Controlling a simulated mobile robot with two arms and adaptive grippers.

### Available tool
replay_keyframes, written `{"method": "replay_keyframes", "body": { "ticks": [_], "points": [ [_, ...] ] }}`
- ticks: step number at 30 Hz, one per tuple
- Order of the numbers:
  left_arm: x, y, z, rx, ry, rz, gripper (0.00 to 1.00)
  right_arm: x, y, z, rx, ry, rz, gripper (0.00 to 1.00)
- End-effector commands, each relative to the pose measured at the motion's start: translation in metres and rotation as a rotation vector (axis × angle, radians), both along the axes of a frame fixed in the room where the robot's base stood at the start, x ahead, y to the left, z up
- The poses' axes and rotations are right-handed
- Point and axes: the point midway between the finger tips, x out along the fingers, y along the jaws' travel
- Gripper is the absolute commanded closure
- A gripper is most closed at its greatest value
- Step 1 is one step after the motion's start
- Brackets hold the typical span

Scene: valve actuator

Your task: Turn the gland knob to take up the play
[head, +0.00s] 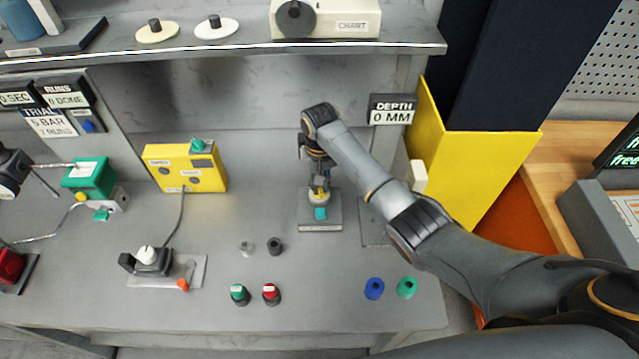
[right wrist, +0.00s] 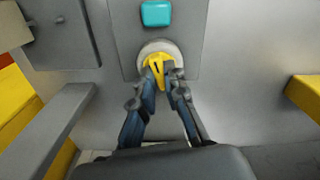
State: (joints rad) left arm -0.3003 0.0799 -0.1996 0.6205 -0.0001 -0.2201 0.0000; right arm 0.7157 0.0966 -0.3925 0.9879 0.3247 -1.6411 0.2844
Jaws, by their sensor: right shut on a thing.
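A yellow winged knob (right wrist: 157,66) sits on a pale round base on a grey plate, with a teal block (right wrist: 156,13) on the same plate. My right gripper (right wrist: 161,74) is shut on the knob, one finger on each side. In the head view the gripper (head: 318,182) reaches down to the plate (head: 320,226), and only a little of the yellow knob shows below the fingers. The teal block (head: 320,213) lies just in front of it. I see no readable label naming the knob. My left gripper is not in view.
A sign (head: 393,110) behind reads DEPTH 0 MM. A yellow bin (head: 475,165) stands to the right, near my right arm. A yellow box (head: 186,168) and a white-knobbed device (head: 150,260) stand to the left. Green and red buttons (head: 271,293) sit at the front.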

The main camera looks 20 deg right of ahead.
Motion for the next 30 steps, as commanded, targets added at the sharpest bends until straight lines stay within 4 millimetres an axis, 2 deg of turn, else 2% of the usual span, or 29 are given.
{"method": "replay_keyframes", "body": {
  "ticks": [9,26,27,30],
  "points": [
    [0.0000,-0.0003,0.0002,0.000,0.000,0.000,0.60,0.0013,-0.0001,0.0016,0.000,-0.004,-0.128,1.00],
    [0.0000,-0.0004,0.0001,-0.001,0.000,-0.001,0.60,0.0015,-0.0001,0.0017,0.000,-0.005,-0.154,1.00],
    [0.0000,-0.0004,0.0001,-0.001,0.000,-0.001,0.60,0.0015,-0.0001,0.0017,0.000,-0.005,-0.154,0.82],
    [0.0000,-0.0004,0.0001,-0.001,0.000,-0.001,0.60,0.0012,-0.0001,0.0014,0.000,-0.004,-0.153,0.65]
  ]
}}
